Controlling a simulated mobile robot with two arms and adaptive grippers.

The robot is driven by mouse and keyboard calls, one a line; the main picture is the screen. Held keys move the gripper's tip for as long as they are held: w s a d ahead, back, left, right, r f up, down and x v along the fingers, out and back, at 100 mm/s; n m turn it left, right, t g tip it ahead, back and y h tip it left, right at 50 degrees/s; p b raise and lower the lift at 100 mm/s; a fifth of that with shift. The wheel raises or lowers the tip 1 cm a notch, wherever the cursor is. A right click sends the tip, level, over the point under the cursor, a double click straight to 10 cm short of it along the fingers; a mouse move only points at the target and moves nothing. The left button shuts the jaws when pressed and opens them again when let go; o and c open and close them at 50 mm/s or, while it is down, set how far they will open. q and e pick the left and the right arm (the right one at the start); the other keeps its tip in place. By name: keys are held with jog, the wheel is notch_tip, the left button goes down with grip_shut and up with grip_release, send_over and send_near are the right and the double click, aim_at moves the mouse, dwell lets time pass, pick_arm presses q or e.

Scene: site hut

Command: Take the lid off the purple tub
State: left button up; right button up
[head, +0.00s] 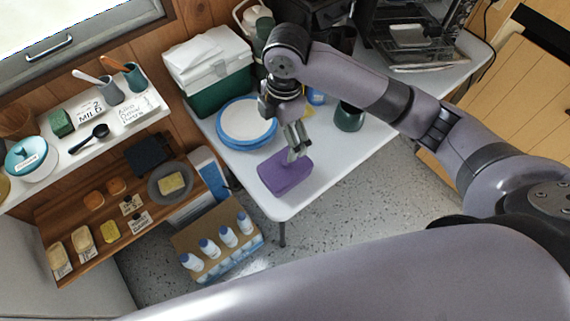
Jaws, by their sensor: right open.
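The purple tub (286,176) stands near the front left corner of the white table. Its top looks purple too, and I cannot make out a separate lid edge. My right gripper (293,155) points down over the back right part of the tub, with its fingers open. I cannot tell whether the fingertips touch the tub, and they hide a small part of its top. My left gripper is not in view.
A blue-rimmed white plate (248,121) lies just behind the tub. A green and white cooler (211,72), a dark green cup (349,116) and a dish rack (415,45) stand on the table (366,150). A box of bottles (217,243) is on the floor.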

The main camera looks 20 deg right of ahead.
jog(key=d+r, duration=0.2)
jog(key=p, duration=0.2)
send_over(286, 164)
jog(key=shift+n+h, duration=0.4)
jog(key=f, duration=1.2)
jog(key=shift+w+d, duration=0.15)
jog(key=shift+w, duration=0.25)
notch_tip(286, 164, down, 4)
jog(key=shift+s+f+p, duration=0.15)
jog(key=shift+p, duration=0.5)
jog(key=shift+f, duration=0.55)
jog(key=shift+c, duration=0.4)
jog(key=c, duration=0.7)
jog(key=shift+s, duration=0.2)
jog(key=c, duration=0.7)
